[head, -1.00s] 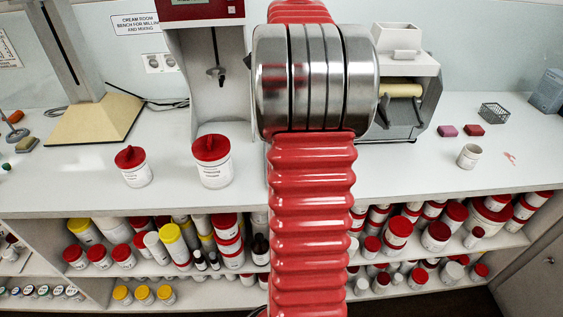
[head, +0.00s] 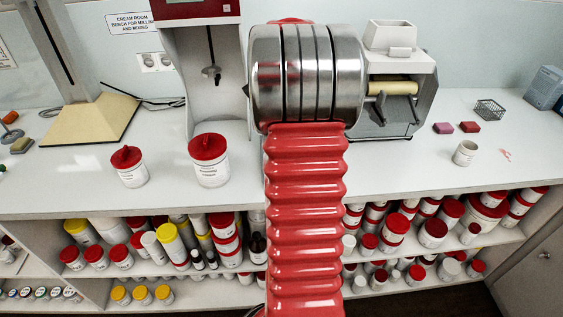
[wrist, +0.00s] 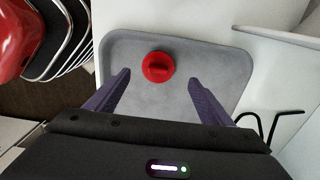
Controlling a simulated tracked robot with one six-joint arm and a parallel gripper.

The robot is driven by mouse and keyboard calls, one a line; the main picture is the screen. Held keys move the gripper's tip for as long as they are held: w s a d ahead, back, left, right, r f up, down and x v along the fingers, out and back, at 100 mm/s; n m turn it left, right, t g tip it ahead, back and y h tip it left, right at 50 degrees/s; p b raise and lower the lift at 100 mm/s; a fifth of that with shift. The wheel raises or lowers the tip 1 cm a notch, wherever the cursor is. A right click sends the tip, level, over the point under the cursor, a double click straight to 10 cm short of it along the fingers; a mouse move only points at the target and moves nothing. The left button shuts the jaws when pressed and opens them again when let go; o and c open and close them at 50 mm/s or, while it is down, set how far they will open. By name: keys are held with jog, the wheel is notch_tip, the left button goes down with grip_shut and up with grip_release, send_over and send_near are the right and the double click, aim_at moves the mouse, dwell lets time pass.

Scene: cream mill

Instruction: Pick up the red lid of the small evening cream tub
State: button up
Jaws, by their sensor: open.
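In the wrist view a round red lid (wrist: 158,67) with a raised grip on top lies over a grey tray (wrist: 222,62). I cannot tell whether a tub is under it. My gripper (wrist: 159,78) is open, its purple fingers on either side of the lid and apart from it. In the head view a small white tub (head: 130,174) with a red knobbed lid (head: 126,156) stands on the bench, left of a larger red-lidded white tub (head: 210,171). Their labels are too small to read surely. My gripper is not visible in the head view.
A mill with a roller (head: 393,88) stands behind my arm. A white cup (head: 465,153), two small blocks and a wire basket (head: 489,109) are at right. Shelves below hold several tubs. Black bent rods (wrist: 268,128) lie right of the tray.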

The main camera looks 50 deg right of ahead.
jog(key=shift+f, duration=0.4)
jog(key=shift+s+a+f, duration=0.1)
jog(key=shift+a+f, duration=0.05)
jog(key=shift+f, duration=2.45)
jog(key=c, duration=1)
